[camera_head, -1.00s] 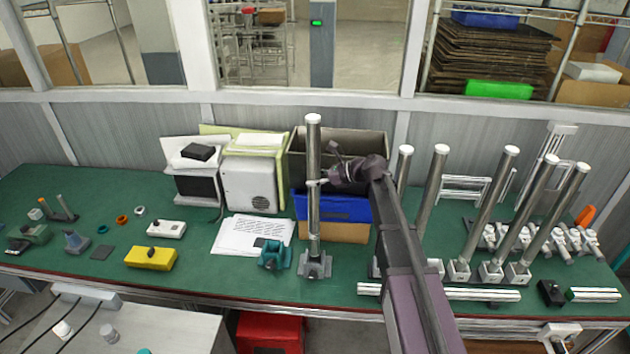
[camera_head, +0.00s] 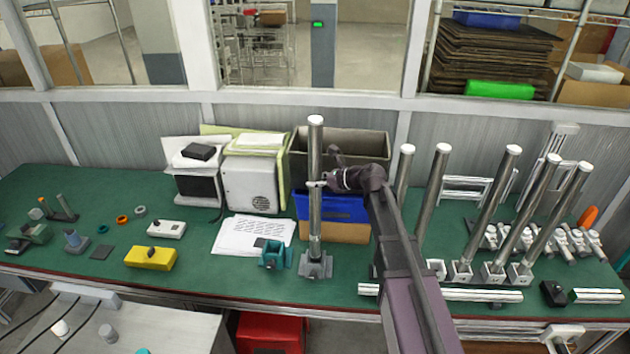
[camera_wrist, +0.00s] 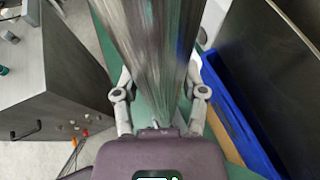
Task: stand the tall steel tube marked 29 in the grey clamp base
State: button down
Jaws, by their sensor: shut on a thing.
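The tall steel tube (camera_head: 315,222) with a white cap stands upright left of my arm in the head view. My gripper (camera_head: 319,184) is shut on it around mid-height. The grey clamp base (camera_head: 316,266) sits on the green bench directly under the tube. The tube's lower end meets the top of the base in the picture; I cannot tell how deep it sits. In the wrist view the tube (camera_wrist: 150,50) fills the space between my gripper's fingers (camera_wrist: 158,95). The mark 29 is not readable.
A teal clamp block (camera_head: 273,254) is just left of the base. Behind are a blue bin (camera_head: 335,207) and a white speaker box (camera_head: 250,187). Several other steel tubes (camera_head: 490,215) stand at the right.

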aim_at(317, 198)
jog(key=shift+f, duration=0.15)
jog(key=shift+f+b, duration=2.7)
jog(key=shift+b, duration=0.15)
jog(key=shift+f+b, duration=0.6)
jog(key=shift+c, duration=2.2)
grip_release()
jog(key=shift+s+d, duration=0.1)
jog(key=p+v, duration=0.4)
jog(key=v, duration=0.7)
